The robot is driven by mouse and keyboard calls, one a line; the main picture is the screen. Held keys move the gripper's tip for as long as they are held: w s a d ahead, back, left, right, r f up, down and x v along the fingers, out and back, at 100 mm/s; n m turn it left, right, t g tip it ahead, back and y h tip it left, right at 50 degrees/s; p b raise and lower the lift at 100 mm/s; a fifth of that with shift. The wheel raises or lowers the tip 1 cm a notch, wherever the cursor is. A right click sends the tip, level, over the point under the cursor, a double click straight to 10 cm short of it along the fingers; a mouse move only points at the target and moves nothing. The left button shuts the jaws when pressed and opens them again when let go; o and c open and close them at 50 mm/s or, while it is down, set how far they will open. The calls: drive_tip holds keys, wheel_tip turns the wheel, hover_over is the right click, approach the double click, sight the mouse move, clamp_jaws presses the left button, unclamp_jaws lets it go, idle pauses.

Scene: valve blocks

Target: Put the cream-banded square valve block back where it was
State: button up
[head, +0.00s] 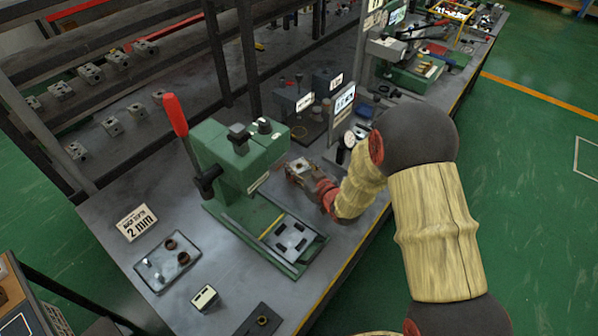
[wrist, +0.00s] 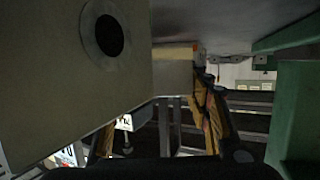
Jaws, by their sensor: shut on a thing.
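My gripper (head: 311,180) is over the bench, just right of the green press, shut on a small square block (head: 299,168) with a round mark on top. In the wrist view my gripper's fingers (wrist: 160,128) show at lower middle. A large pale block face (wrist: 60,80) with a dark round hole fills the upper left there. A cream band is not clear on the held block in the head view. Several grey valve blocks (head: 116,60) stand in rows on the rack at upper left.
The green press (head: 235,160) with a red-handled lever stands close left of my gripper. A dial gauge (head: 349,139) and a sign (head: 344,100) stand behind it. A tray (head: 168,262) with small parts and a small pale block (head: 205,297) lie at the front.

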drive_tip(key=shift+f, duration=0.5)
drive_tip(key=shift+f, duration=0.1)
drive_tip(key=o, duration=1.6)
drive_tip(key=shift+f, duration=0.1)
drive_tip(key=shift+c, duration=0.2)
